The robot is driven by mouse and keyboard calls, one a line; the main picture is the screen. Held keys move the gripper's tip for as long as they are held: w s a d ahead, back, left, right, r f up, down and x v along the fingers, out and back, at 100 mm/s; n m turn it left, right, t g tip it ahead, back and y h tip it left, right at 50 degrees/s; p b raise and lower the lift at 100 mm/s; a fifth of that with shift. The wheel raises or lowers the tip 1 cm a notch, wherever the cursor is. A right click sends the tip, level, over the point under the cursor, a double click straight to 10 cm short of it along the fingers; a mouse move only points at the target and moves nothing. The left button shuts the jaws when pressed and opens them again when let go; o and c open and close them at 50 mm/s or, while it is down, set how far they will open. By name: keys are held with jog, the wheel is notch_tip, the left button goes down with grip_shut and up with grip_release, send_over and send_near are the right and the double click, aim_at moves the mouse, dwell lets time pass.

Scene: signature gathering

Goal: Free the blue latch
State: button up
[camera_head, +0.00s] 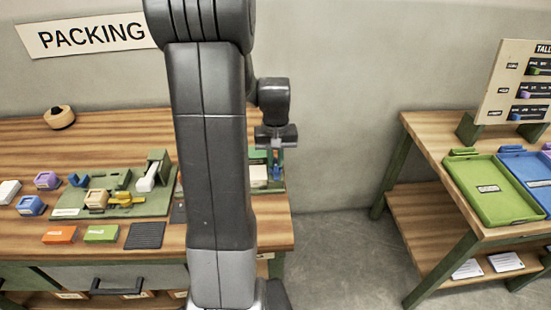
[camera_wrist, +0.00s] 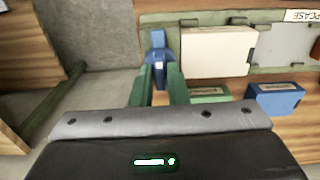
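The blue latch (camera_wrist: 158,48) stands at the edge of a green-framed case (camera_wrist: 211,18) in the wrist view. In the head view, a small blue part (camera_head: 276,172) shows below my gripper (camera_head: 276,150) at the table's right end. In the wrist view, the two green fingers of my gripper (camera_wrist: 160,82) lie on either side of the latch's lower part, with little gap. I cannot tell whether they press on it. My arm hides part of the case in the head view.
A cream block (camera_wrist: 215,52) and a blue block (camera_wrist: 275,98) lie right of the latch. Several coloured blocks and a green fixture (camera_head: 120,190) stand left on the wooden table (camera_head: 110,125). A second table with a green tray (camera_head: 490,188) stands right, across open floor.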

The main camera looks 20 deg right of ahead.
aim_at(275, 162)
jog(key=o, duration=0.3)
jog(key=shift+r, duration=0.15)
notch_tip(275, 162, up, 14)
jog(key=shift+f+b, duration=0.25)
jog(key=shift+b, duration=0.1)
dwell(0.3)
notch_tip(275, 162, down, 14)
jog(key=shift+r+p, duration=0.1)
jog(key=shift+p, duration=0.25)
dwell(0.4)
